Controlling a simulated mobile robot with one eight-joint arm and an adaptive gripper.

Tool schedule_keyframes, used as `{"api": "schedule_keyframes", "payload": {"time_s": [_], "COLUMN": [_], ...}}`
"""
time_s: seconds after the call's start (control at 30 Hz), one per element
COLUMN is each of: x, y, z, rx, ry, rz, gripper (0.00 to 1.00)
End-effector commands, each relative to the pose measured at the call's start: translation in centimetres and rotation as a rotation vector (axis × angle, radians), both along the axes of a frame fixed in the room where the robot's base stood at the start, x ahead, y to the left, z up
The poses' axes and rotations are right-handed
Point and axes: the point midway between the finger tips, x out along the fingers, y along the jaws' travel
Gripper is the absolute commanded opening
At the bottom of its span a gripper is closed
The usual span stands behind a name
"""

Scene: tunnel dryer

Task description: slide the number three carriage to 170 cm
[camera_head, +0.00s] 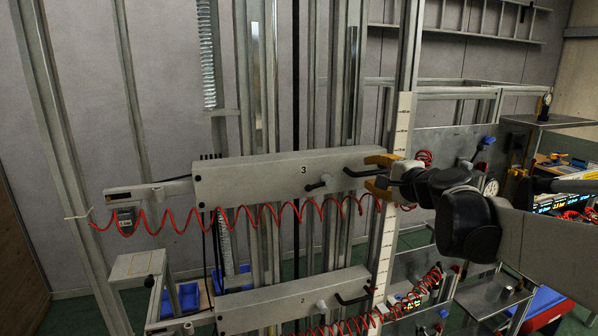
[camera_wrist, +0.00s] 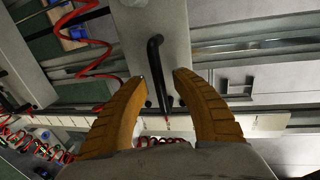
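The handle also shows in the wrist view (camera_wrist: 156,62). My gripper (camera_head: 371,173) has orange fingers and is at the handle's right side. In the wrist view, my gripper (camera_wrist: 162,77) is open, with the handle between the fingers and gaps visible on both sides. A pale scale strip (camera_head: 402,125) runs up the post behind my gripper; its figures are too small to read.
The number two carriage (camera_head: 285,301) with its own handle is below on the same rails. A red coiled hose (camera_head: 250,213) hangs across and below carriage three. Blue bins (camera_head: 182,296) are low at left.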

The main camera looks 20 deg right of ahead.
Motion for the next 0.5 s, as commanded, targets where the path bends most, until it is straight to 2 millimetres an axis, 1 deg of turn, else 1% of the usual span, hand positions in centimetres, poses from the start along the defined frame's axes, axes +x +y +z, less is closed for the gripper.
{"api": "schedule_keyframes", "payload": {"time_s": [0.23,0.33,0.43,0.5], "x": [0.0,-0.3,-1.5,-2.8], "y": [0.0,0.0,-0.1,-0.1], "z": [0.0,0.0,0.3,0.5], "rx": [-0.001,0.0,0.0,0.0], "ry": [0.001,0.001,0.001,0.001], "rz": [0.001,0.0,-0.001,-0.002], "gripper": [0.34,0.34,0.34,0.34]}}
